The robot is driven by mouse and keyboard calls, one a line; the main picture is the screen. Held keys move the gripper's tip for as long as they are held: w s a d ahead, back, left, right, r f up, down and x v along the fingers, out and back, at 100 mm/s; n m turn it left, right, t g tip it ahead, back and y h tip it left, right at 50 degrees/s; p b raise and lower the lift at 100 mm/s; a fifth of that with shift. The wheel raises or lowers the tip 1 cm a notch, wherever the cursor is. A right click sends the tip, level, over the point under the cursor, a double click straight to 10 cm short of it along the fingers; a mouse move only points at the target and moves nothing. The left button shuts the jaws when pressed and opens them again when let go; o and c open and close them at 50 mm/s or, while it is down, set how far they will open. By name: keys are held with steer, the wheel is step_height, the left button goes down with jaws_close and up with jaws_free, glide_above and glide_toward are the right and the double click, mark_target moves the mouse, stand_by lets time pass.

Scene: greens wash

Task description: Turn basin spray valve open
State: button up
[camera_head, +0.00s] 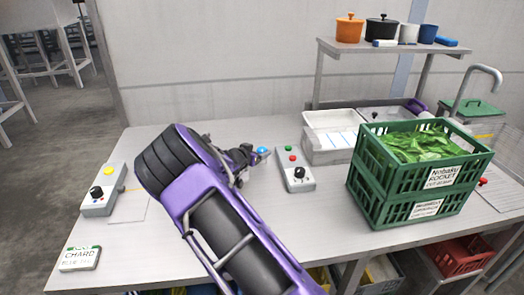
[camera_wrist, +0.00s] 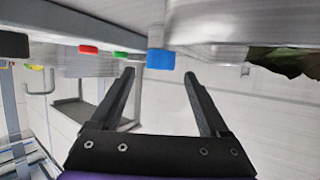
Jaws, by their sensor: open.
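My gripper (camera_head: 252,158) reaches over the steel counter at the middle of the head view, its fingers partly hidden by my arm. In the wrist view my gripper (camera_wrist: 159,75) is open and empty, its fingers spread. A blue knob (camera_head: 262,150) shows just past the fingers; in the wrist view the blue knob (camera_wrist: 160,59) sits between and beyond the fingertips, apart from them. A grey control box (camera_head: 298,184) with red and green buttons and a black knob (camera_head: 299,172) stands to the right. No label shows which control is the basin spray valve.
Stacked green crates (camera_head: 405,205) with leaves stand right of the box, before white basins (camera_head: 332,120) and a curved faucet (camera_head: 487,70). Another control box (camera_head: 97,207) with yellow button and black knob stands left, near a chard label (camera_head: 80,258). Front-middle counter is under my arm.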

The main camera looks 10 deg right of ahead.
mark_target(262, 149)
steer(key=shift+x, duration=2.3)
steer(key=shift+r, duration=0.1)
jaws_close()
